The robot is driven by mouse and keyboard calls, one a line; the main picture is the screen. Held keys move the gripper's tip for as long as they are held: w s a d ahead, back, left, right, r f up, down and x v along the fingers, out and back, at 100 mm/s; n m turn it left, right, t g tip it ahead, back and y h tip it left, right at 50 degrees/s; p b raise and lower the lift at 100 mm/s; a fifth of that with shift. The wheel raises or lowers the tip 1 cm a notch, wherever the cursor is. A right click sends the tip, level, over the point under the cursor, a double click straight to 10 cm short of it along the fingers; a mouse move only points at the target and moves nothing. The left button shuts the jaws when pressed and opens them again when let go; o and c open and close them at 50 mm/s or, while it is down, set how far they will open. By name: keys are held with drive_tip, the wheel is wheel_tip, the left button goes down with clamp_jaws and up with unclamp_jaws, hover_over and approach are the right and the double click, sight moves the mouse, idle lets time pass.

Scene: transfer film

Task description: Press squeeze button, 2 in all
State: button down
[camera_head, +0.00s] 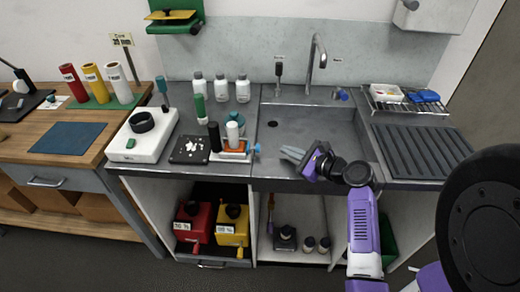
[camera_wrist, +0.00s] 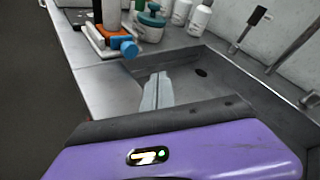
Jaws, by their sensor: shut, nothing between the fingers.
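My gripper (camera_head: 291,154) is over the front left of the sink, with its pale grey fingers together and nothing between them. In the wrist view the fingers (camera_wrist: 157,91) point toward the sink. No part in view is readably marked as a squeeze button. A small orange-and-white device (camera_head: 234,155) with a blue knob (camera_head: 256,148) stands on the counter left of the gripper. The blue knob also shows in the wrist view (camera_wrist: 125,47), apart from the fingers. A black-handled fitting (camera_head: 279,68) stands behind the sink beside the tap, under a small label too small to read.
The sink (camera_head: 310,115) has a tall tap (camera_head: 318,60) behind it. White bottles (camera_head: 220,88), a black plate (camera_head: 190,150) and a white device (camera_head: 140,140) stand to the left. A drying rack (camera_head: 385,105) is at the right. Red (camera_head: 190,222) and yellow (camera_head: 232,228) boxes sit below.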

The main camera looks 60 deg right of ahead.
drive_tip(key=shift+w+a+p, duration=0.2)
drive_tip(key=shift+w+a, duration=0.1)
drive_tip(key=shift+w, duration=0.45)
drive_tip(key=shift+w+a+p, duration=0.2)
drive_tip(key=shift+w+a, duration=0.1)
drive_tip(key=shift+w, duration=0.4)
drive_tip(key=shift+w+a+p, duration=0.2)
drive_tip(key=shift+w+a, duration=0.1)
drive_tip(key=shift+w, duration=0.45)
drive_tip(key=shift+w+r, duration=0.1)
drive_tip(key=shift+w+a+p, duration=0.2)
drive_tip(key=shift+w+p, duration=0.1)
drive_tip(key=shift+p, duration=0.15)
drive_tip(key=shift+w+a+p, duration=0.25)
drive_tip(key=shift+w+p, duration=0.15)
drive_tip(key=shift+w, duration=0.25)
idle(1.3)
drive_tip(key=shift+s, duration=0.1)
drive_tip(key=shift+s+d, duration=0.2)
drive_tip(key=shift+s, duration=0.3)
drive_tip(key=shift+s+d, duration=0.2)
drive_tip(key=shift+s, duration=0.25)
